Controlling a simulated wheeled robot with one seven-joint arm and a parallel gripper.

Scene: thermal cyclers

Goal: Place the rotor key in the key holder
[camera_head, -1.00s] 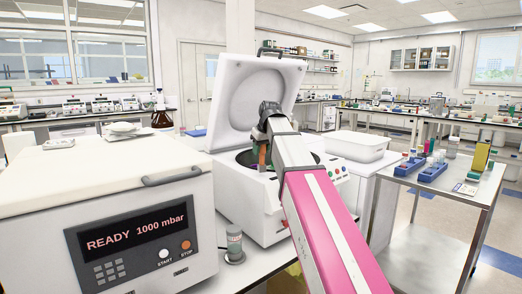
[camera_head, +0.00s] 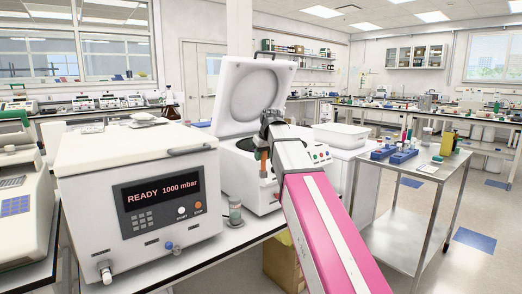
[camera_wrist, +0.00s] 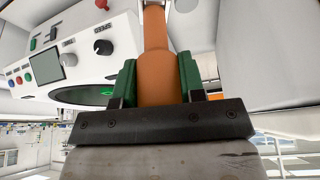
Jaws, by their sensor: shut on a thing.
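My gripper (camera_head: 264,150) is shut on the orange handle of the rotor key (camera_head: 263,163). In the wrist view, the green finger pads (camera_wrist: 157,85) clamp both sides of the orange rotor key (camera_wrist: 156,62), whose metal part shows at the top edge. In the head view, the key hangs in front of the open centrifuge (camera_head: 252,193); its lower end is too small to make out clearly. A small grey cylinder (camera_head: 235,212), apparently the key holder, stands upright on the bench left of my arm, between the centrifuge and the vacuum device.
A white vacuum device (camera_head: 100,168) reading "READY 1000 mbar" fills the left bench. The centrifuge lid (camera_head: 256,95) stands raised. A white tub (camera_head: 341,136) is behind right. A metal cart (camera_head: 418,172) with blue racks stands at right. A cardboard box (camera_head: 283,264) is under the bench.

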